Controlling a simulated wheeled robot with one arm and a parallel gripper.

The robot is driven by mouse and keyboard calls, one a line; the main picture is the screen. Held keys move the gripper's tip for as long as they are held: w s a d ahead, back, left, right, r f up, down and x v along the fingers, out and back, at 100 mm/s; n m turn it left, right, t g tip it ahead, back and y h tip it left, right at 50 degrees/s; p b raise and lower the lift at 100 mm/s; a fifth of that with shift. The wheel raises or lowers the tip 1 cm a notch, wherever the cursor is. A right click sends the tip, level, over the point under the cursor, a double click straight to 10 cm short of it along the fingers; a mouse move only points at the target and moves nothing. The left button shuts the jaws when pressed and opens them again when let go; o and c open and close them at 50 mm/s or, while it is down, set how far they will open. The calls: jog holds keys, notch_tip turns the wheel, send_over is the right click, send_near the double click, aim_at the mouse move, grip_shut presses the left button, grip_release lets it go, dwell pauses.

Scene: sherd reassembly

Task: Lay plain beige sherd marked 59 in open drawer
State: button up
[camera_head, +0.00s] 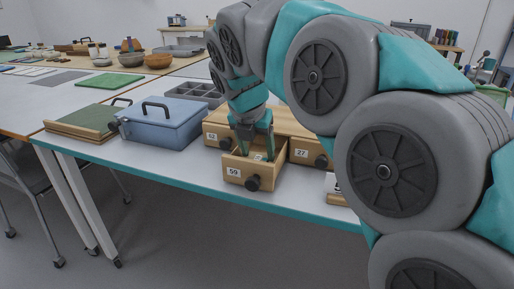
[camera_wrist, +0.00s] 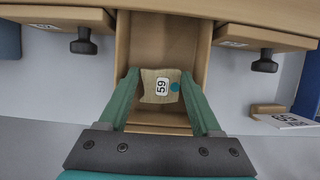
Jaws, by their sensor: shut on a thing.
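The plain beige sherd (camera_wrist: 154,92) shows in the wrist view with a white label reading 59 and a teal dot. My gripper (camera_wrist: 160,88) is shut on it, with a finger at each side. The sherd is over or inside the open drawer (camera_wrist: 158,47); I cannot tell whether it touches the drawer floor. In the head view the open drawer (camera_head: 236,177) carries a label 59 and a dark knob. My gripper (camera_head: 256,158) points down into it, and the sherd is mostly hidden there.
Closed drawers flank it, one marked 12 (camera_head: 212,136) and one marked 27 (camera_head: 301,153). A blue box (camera_head: 163,122) with a handle and a green board (camera_head: 85,121) stand to the left. A card (camera_wrist: 289,120) lies to the right in the wrist view.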

jog(key=shift+f, duration=0.3)
jog(key=o, duration=1.6)
jog(key=shift+c, duration=0.2)
jog(key=shift+r, duration=0.1)
jog(key=v, duration=0.7)
jog(key=shift+r, duration=0.3)
